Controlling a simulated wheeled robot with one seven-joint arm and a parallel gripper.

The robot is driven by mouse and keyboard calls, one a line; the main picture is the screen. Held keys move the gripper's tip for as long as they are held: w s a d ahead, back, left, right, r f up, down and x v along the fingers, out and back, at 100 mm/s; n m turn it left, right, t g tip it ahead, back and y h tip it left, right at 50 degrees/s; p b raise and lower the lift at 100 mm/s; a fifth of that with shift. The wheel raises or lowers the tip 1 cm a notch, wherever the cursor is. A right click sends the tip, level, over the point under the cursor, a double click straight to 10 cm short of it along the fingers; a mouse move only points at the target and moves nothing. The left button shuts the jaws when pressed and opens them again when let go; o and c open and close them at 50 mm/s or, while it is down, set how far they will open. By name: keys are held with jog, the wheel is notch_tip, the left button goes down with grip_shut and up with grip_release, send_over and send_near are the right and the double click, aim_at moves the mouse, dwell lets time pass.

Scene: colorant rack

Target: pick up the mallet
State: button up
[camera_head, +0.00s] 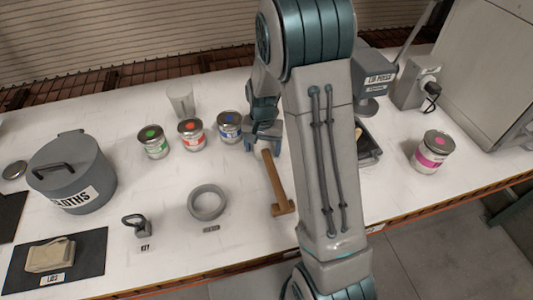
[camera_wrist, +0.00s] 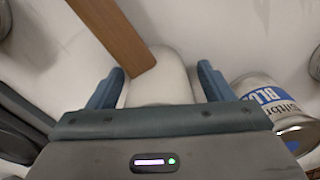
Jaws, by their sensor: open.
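The mallet (camera_head: 275,182) lies on the white bench, its brown wooden handle running toward the front edge and ending in a short crosspiece. A pale rounded part shows at its far end beneath my gripper (camera_head: 262,143). In the wrist view the brown handle (camera_wrist: 112,30) comes in from the top left and meets the pale part (camera_wrist: 165,78). My gripper (camera_wrist: 161,72) is open, with one finger on each side of the pale part. I cannot tell whether the fingers touch it.
Green (camera_head: 153,142), red (camera_head: 191,135) and blue (camera_head: 229,127) labelled tins stand left of my gripper; the blue tin (camera_wrist: 275,110) is close to the right finger. A grey ring (camera_head: 207,203) lies to the left. A pink-labelled tin (camera_head: 433,150) stands far right.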

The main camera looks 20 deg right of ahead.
jog(key=c, duration=1.2)
jog(key=shift+o, duration=0.2)
notch_tip(320, 180, up, 10)
jog(key=shift+r+b, duration=0.1)
jog(key=shift+b, duration=0.75)
jog(key=o, duration=0.6)
jog(key=shift+c, duration=0.2)
jog(key=c, duration=0.5)
jog(key=shift+c, duration=0.3)
